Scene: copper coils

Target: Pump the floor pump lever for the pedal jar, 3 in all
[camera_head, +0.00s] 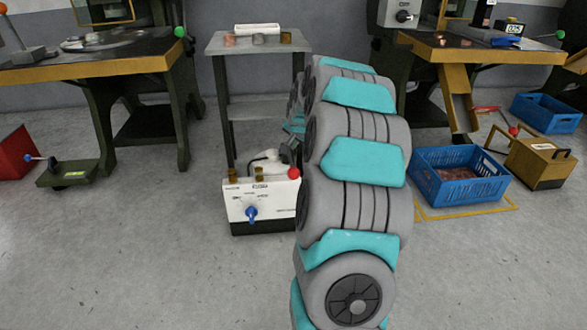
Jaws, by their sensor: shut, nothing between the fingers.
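Several levers stand at floor level, and I cannot tell which belongs to the pedal jar. A white box on a dark base (262,213) stands in the middle, with a blue knob (251,213) on its front and a red ball (294,173) at its top right. A dark green floor pedal (68,174) with a blue-tipped lever (38,158) is at the left. A red-balled lever (513,130) rises by a yellow-brown box (539,164) at the right. My gripper (289,152) is shut and empty, mostly hidden behind my arm, close above the white box's red ball; contact cannot be told.
A grey shelf table (223,44) stands behind the white box. Workbenches (130,66) stand left and right (450,47). Blue crates (440,190) sit on the right floor, and a red box (15,155) at far left. The front floor is clear.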

